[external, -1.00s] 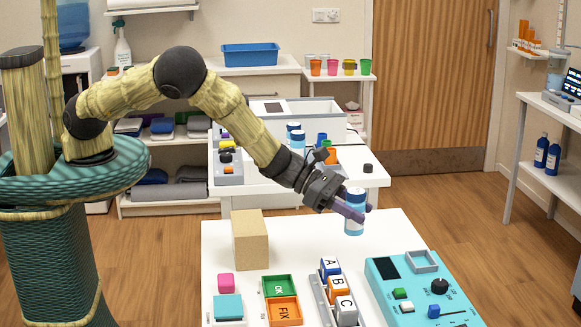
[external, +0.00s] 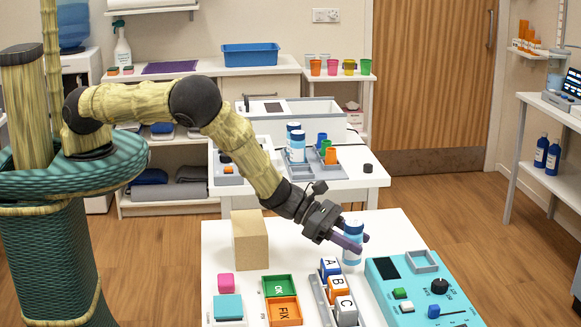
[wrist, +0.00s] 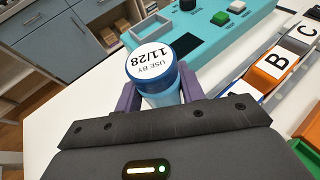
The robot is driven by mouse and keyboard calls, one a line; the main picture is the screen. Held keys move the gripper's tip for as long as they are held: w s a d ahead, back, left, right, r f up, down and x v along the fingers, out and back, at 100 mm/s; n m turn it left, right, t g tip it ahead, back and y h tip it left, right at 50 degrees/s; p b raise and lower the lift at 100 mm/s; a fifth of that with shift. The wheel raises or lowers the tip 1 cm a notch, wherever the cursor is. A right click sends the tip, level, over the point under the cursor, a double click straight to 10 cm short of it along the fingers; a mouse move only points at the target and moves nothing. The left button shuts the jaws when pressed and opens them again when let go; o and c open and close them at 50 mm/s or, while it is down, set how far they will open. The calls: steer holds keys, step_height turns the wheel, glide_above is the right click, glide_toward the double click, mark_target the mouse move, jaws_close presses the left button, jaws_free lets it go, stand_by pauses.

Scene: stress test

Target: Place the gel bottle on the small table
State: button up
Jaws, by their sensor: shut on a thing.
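My gripper (external: 364,240) is shut on a blue-and-white bottle (external: 352,257), taken as the gel bottle. The bottle is upright, over the far part of the near white table (external: 300,228); I cannot tell whether its base touches the top. In the wrist view the fingers (wrist: 170,95) clasp both sides of the bottle, and its white lid (wrist: 152,60) reads "USE BY 11/28". The lower part of the bottle is hidden there. Two similar blue-and-white bottles (external: 297,149) stand on the white table behind.
A teal control box (external: 420,290) stands just right of the bottle. A rack of A, B, C blocks (external: 336,290) is in front of it. A wooden block (external: 249,240) stands to the left, with green and orange trays (external: 281,286) nearer. Bare tabletop lies between the wooden block and the bottle.

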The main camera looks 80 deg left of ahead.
steer(key=shift+f, duration=1.2)
steer(key=shift+f, duration=0.15)
steer(key=o, duration=0.8)
steer(key=shift+c, duration=0.2)
steer(key=b+v, duration=0.1)
steer(key=v, duration=1.1)
steer(key=shift+b, duration=0.35)
